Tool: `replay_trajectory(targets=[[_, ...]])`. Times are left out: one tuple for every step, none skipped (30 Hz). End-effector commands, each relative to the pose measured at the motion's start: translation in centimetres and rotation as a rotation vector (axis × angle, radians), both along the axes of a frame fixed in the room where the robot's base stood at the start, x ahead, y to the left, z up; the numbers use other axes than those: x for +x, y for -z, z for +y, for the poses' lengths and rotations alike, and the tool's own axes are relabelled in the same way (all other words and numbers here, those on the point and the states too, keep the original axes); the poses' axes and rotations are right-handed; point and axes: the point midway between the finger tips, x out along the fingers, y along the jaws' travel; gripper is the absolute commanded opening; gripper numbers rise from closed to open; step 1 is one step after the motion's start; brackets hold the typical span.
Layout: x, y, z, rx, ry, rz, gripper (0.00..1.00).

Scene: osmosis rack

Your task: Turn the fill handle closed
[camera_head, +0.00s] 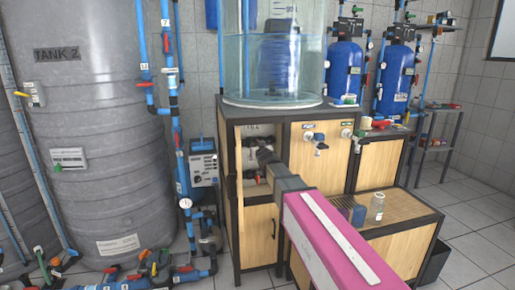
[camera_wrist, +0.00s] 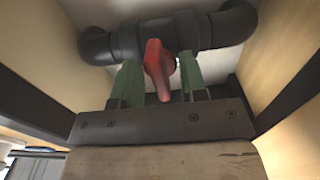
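A red valve handle (camera_wrist: 158,68) sits on a dark grey pipe (camera_wrist: 215,32) in the wrist view, pointing toward the camera. My gripper (camera_wrist: 160,80) has two green fingers, one on each side of the red handle. Narrow gaps show beside the handle, so the fingers look open around it, not clamped. In the head view my gripper (camera_head: 264,155) reaches into the open upper left compartment of the wooden cabinet (camera_head: 307,162). My gripper hides most of the valve there, and no label confirming the handle's name is legible.
Compartment walls stand close on both sides of my gripper. A clear water tank (camera_head: 290,70) stands on the cabinet. Right of the compartment, taps (camera_head: 318,140) project from the front panel. A low bench (camera_head: 395,215) holds a jar (camera_head: 377,207). The large grey tank (camera_head: 90,130) stands at left.

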Motion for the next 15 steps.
replay_trajectory(targets=[[-0.7, 0.0, -0.2, 0.0, 0.0, 0.0, 0.39], [-1.0, 0.0, -0.3, 0.0, 0.0, 0.0, 0.39], [-1.6, 0.0, -0.5, 0.0, 0.0, 0.0, 0.39], [-2.0, 0.0, -0.6, 0.0, 0.0, 0.0, 0.39], [-2.5, 0.0, -0.7, 0.0, 0.0, 0.0, 0.39], [-3.2, 0.0, -0.9, 0.0, 0.0, 0.0, 0.39], [-3.7, 0.0, -1.1, 0.0, 0.0, 0.0, 0.39], [-4.3, 0.0, -1.2, 0.001, 0.0, 0.0, 0.39], [-5.0, 0.0, -1.4, 0.001, 0.0, 0.0, 0.39], [-5.6, 0.0, -1.6, 0.001, 0.0, 0.0, 0.39], [-6.2, 0.0, -1.8, 0.001, 0.0, 0.0, 0.39], [-6.9, 0.0, -2.0, 0.001, 0.0, 0.0, 0.39], [-7.5, 0.0, -2.1, 0.001, 0.0, 0.001, 0.39], [-8.0, 0.0, -2.3, 0.001, 0.0, 0.001, 0.39], [-8.5, 0.0, -2.4, 0.001, 0.0, 0.001, 0.39]])
